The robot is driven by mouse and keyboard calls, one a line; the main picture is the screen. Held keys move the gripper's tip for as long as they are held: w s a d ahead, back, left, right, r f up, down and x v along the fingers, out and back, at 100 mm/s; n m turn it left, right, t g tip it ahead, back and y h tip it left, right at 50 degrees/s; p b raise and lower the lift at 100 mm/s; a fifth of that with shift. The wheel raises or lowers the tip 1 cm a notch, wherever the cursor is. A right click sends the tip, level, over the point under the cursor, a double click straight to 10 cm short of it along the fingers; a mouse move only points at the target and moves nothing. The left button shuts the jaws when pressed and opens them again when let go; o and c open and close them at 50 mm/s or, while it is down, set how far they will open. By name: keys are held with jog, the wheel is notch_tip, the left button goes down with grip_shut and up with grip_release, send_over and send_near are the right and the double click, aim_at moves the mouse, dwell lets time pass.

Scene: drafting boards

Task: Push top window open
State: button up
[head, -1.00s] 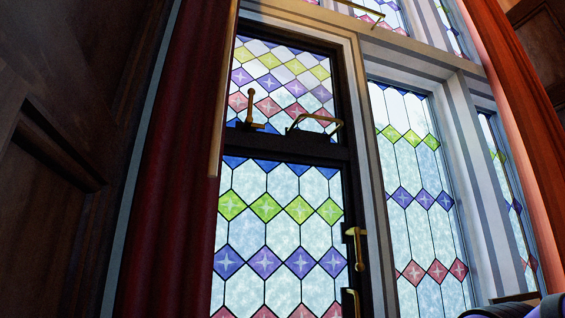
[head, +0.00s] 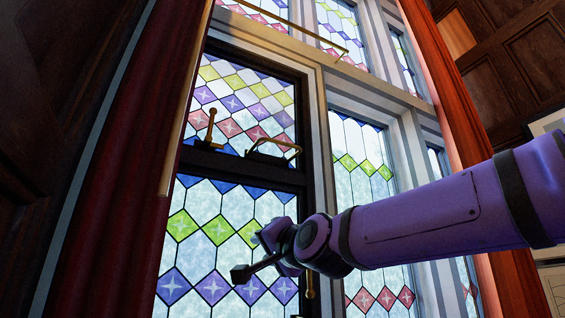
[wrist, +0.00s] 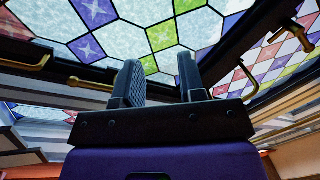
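The top window (head: 240,105) is a dark-framed pane of stained glass with yellow, purple and red diamonds. A brass handle (head: 275,148) runs along its bottom edge, with an upright brass lever (head: 211,128) left of it. I cannot tell whether the pane stands slightly ajar. My gripper (head: 250,257) is below that handle, in front of the lower window (head: 205,225). In the wrist view my gripper (wrist: 160,82) has its two fingers apart with nothing between them. The top window (wrist: 275,60) is at the right there, with the brass handle (wrist: 241,80) just right of the fingers.
The lower window has brass fittings (wrist: 88,84) along its side. A dark red curtain (head: 125,170) hangs at the left and an orange-red one (head: 445,90) at the right. Striped stone mullions and further stained panes (head: 365,160) stand to the right.

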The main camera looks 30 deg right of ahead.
notch_tip(320, 180, up, 13)
jog(key=w+m+t+h, duration=0.2)
jog(key=m+t+h, duration=0.3)
jog(key=m, duration=0.3)
jog(key=m+g+h, duration=0.2)
jog(key=m+h, duration=1.1)
jog(key=m, duration=0.1)
send_near(283, 144)
jog(key=x, duration=1)
jog(key=shift+w+d+r, duration=0.15)
jog(key=shift+w+r, duration=0.05)
jog(key=shift+r, duration=0.05)
jog(key=shift+w, duration=0.1)
grip_shut()
